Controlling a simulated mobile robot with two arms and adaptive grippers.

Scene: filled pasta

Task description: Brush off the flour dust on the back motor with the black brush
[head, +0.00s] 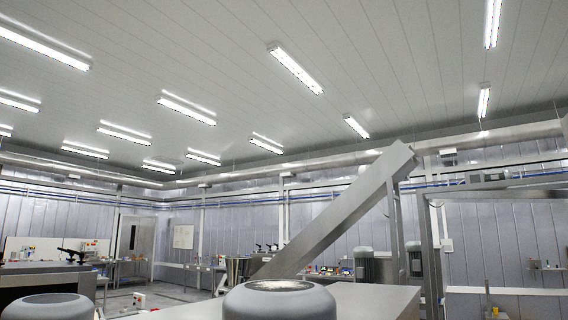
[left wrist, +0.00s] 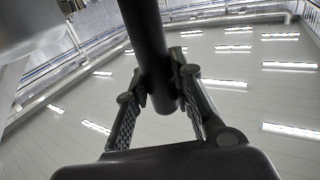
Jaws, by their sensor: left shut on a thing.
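In the left wrist view my left gripper (left wrist: 160,86) is shut on a dark, round handle, which I take to be the black brush (left wrist: 146,35). The handle runs up out of the picture and no bristles show. In the head view a grey rounded motor-like housing (head: 280,303) stands at the bottom centre, with a pale speckled patch, perhaps flour dust (head: 283,285), on its top. A similar housing (head: 48,307) stands at the bottom left with a plainer top. I cannot tell which is the back motor. Neither gripper shows in the head view.
A slanted metal conveyor (head: 330,215) rises to the right behind the centre housing. A flat metal surface (head: 375,300) lies beside it. Finned grey motors (head: 363,265) and a metal frame (head: 430,250) stand at the right. Benches with small items line the far walls.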

